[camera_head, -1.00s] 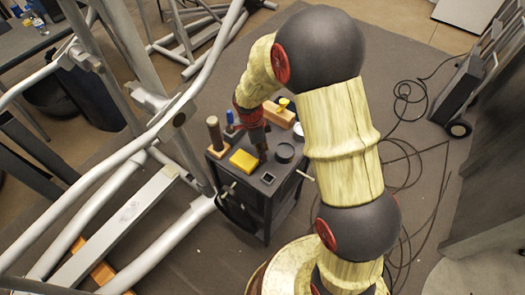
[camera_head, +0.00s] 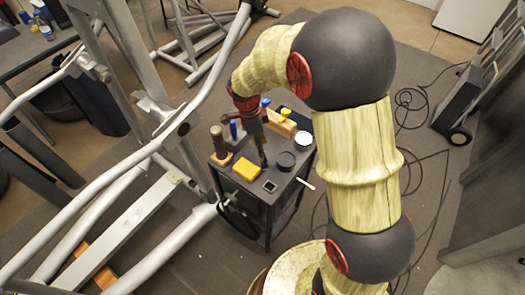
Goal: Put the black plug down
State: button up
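My gripper (camera_head: 263,161) points down over the middle of the small dark cart (camera_head: 240,196), just right of a yellow block (camera_head: 246,170). Its fingers are small and dark, and their tips reach close to the cart top. I cannot tell whether they are open or shut, or touching the top. I cannot make out a black plug for certain; anything between the fingers is too small and dark to tell. A black round piece (camera_head: 286,160) lies on the cart just right of my gripper.
The cart top also holds a brown upright cylinder (camera_head: 217,141), a blue-handled item (camera_head: 233,129), a wooden block (camera_head: 281,124), a white round lid (camera_head: 303,138) and a small dark square (camera_head: 270,186). Grey frame tubes (camera_head: 112,180) stand close at left. Cables (camera_head: 412,100) lie on the floor at right.

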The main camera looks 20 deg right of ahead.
jog(key=s+d+r+n+t+y, duration=0.1)
jog(key=s+r+n, duration=0.35)
jog(key=r, duration=0.45)
jog(key=s+d+r+n+t, duration=0.1)
jog(key=s+r+n+t, duration=0.1)
jog(key=s+r+n, duration=0.45)
jog(key=s+r+n+t, duration=0.3)
jog(key=s+r+n, duration=0.5)
jog(key=s, duration=0.3)
jog(key=shift+s+n+y, duration=0.25)
jog(key=shift+n+y, duration=0.15)
jog(key=shift+c, duration=0.5)
